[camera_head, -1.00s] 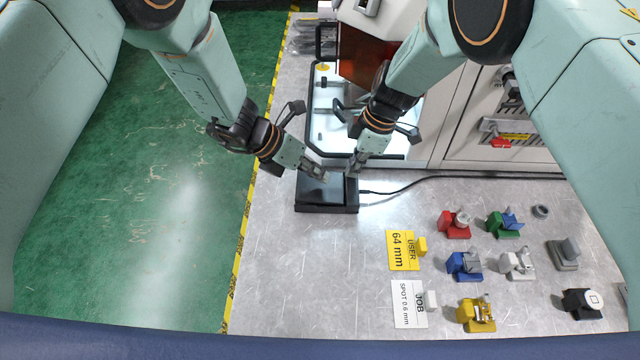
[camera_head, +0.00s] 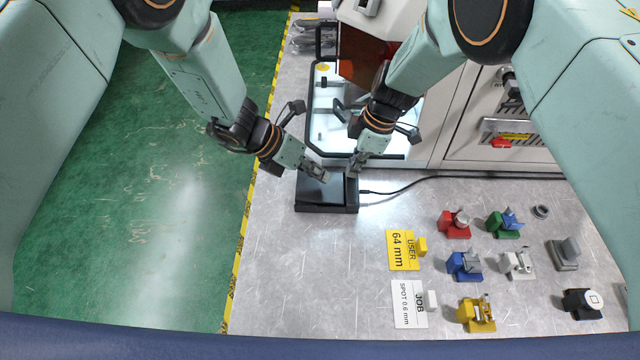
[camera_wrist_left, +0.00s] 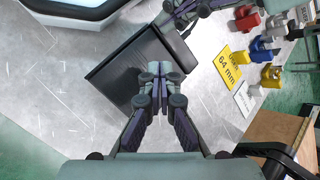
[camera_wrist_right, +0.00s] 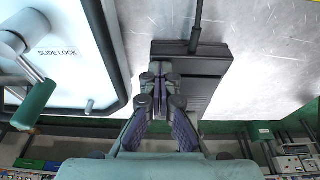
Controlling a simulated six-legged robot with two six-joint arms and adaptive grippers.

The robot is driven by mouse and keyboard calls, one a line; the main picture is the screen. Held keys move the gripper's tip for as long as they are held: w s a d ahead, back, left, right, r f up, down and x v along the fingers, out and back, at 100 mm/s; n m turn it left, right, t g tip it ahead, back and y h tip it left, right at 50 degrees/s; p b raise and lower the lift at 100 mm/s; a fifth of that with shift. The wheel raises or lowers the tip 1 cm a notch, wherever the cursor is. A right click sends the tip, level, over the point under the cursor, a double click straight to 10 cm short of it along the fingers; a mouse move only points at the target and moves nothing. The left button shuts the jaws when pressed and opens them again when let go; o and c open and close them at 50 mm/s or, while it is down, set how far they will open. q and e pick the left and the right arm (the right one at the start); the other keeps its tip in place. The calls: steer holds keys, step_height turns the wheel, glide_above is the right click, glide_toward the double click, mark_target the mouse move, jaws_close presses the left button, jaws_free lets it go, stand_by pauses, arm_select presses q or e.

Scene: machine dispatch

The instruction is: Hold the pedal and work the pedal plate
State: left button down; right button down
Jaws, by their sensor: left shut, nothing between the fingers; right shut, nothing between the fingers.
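The black pedal (camera_head: 326,208) lies on the grey metal table, with its flat dark plate (camera_head: 318,188) facing up and a cable leaving its right side. It also shows in the left wrist view (camera_wrist_left: 128,70) and the right wrist view (camera_wrist_right: 206,68). My left gripper (camera_head: 322,176) is shut and empty over the plate's far part; whether it touches is hard to tell. My right gripper (camera_head: 352,172) is shut and empty at the pedal's far right side, close beside the left one. The fingers hide part of the pedal in both wrist views.
A white machine tray with a black rim (camera_head: 325,142) stands just behind the pedal. The black cable (camera_head: 420,182) runs right along the machine's foot. Coloured fixtures (camera_head: 464,264) and a yellow card (camera_head: 402,250) stand at the right. The table in front of the pedal is clear.

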mark_target(320, 186)
arm_select(q)
steer(key=shift+f, duration=0.1)
steer(key=shift+w+f, duration=0.1)
steer(key=shift+f, duration=0.3)
steer(key=shift+a+f, duration=0.1)
steer(key=shift+f, duration=0.65)
stand_by(1.0)
steer(key=shift+r, duration=1.1)
steer(key=shift+r, duration=0.1)
steer(key=shift+d+r, duration=0.15)
steer(key=shift+r, duration=0.7)
steer(key=shift+d+r, duration=0.15)
steer(key=shift+r, duration=1.45)
steer(key=shift+d+r, duration=0.1)
